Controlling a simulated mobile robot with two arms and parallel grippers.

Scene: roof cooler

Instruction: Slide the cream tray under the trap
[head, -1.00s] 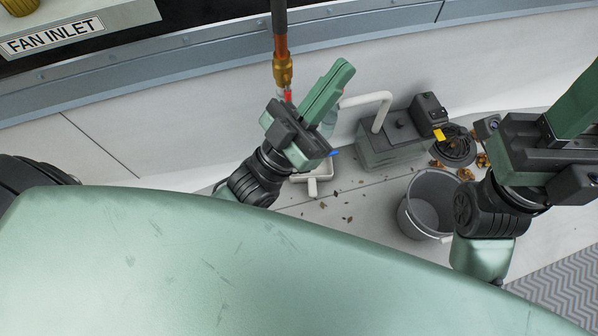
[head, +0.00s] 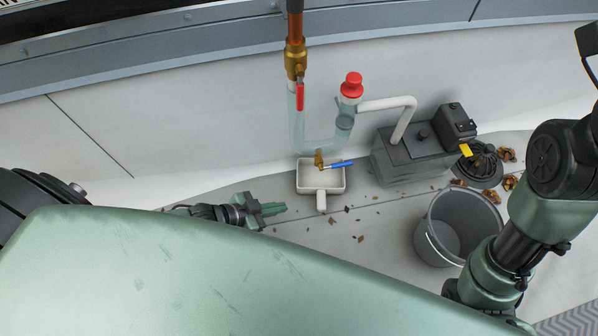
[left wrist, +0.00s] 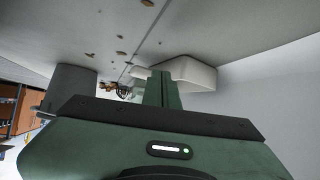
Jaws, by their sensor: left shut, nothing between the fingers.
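The cream tray (head: 322,180) sits on the deck with its stubby handle toward me. In the head view its back part lies below the clear U-shaped trap (head: 318,146), and the trap's brass drain valve with a blue lever (head: 341,164) overlaps it. I cannot tell the exact depth match. My left gripper (head: 276,209) is low over the deck, left of the tray handle and apart from it in the head view. It is shut and empty. In the left wrist view the shut fingers (left wrist: 160,88) overlap the edge of the tray (left wrist: 192,74). My right gripper's fingers are out of view.
A grey bucket (head: 432,238) stands at the right. A grey pump box (head: 410,166) and a round drain grate (head: 482,166) are behind it, with dead leaves (head: 508,155) nearby. A red cap (head: 351,86) tops the trap's right leg. Leaf bits litter the deck before the tray.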

